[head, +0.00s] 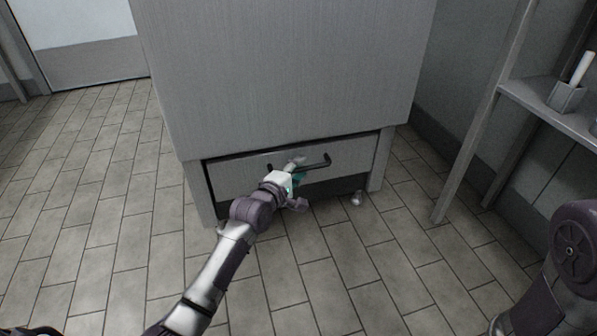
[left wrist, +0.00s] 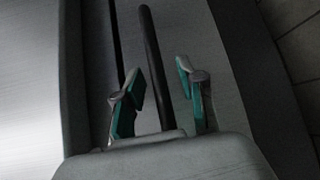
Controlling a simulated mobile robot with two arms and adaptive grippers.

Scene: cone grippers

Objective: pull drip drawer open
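The drip drawer (head: 235,176) is a grey panel low in the front of a grey cabinet, with a dark gap along its top edge. Its dark bar handle (head: 322,163) runs across the front. My left gripper (head: 297,172) is at the handle. In the left wrist view the teal-padded fingers (left wrist: 161,98) are apart, one on each side of the handle bar (left wrist: 153,60), with visible space beside it. I cannot tell how deep the bar sits between them. My right arm shows at the right edge, but its gripper is out of view.
The big grey cabinet (head: 280,75) stands above the drawer, with a leg on each side. A small pale round thing (head: 356,198) is by the right leg. A shelf rack (head: 548,100) stands at the right. The tiled floor (head: 110,220) in front is clear.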

